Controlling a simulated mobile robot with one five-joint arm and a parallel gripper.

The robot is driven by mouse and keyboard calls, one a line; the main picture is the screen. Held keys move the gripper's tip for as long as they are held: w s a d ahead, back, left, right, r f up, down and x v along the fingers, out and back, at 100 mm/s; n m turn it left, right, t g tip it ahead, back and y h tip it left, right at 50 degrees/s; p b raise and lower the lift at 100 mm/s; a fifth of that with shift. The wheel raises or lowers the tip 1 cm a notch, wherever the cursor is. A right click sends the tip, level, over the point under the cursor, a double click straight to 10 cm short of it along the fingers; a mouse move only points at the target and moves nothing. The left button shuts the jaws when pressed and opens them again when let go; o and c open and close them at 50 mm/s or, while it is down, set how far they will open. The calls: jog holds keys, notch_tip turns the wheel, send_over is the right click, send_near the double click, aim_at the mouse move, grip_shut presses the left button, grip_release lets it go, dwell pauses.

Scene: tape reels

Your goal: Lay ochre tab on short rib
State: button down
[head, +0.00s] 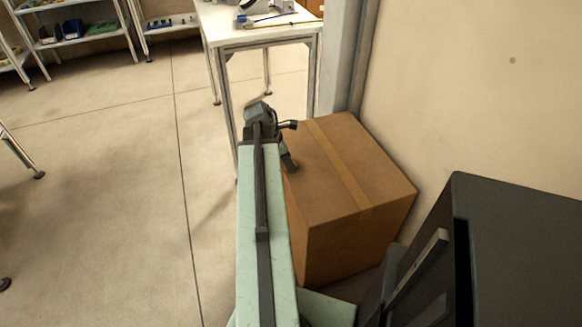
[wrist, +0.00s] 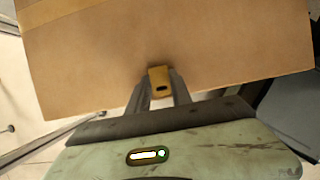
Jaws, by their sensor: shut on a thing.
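In the wrist view, my gripper (wrist: 161,88) is shut on the ochre tab (wrist: 159,76), a small yellowish piece with a dark slot in it. The tab sits between the two fingertips, in front of the cardboard box's face. I cannot tell whether it touches the box. In the head view, my gripper (head: 289,163) is small and partly hidden behind my arm, by the left edge of the box. The tab cannot be made out there. I cannot make out the short rib in either view.
A taped cardboard box (head: 335,215) stands on the floor against the wall; it also shows in the wrist view (wrist: 225,40). A dark cabinet (head: 530,240) is at right. A white table (head: 255,25) with items stands behind. Shelves (head: 75,38) are far left.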

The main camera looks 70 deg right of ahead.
notch_tip(320, 180, up, 10)
jog(key=p, duration=1)
jog(key=shift+r, duration=0.15)
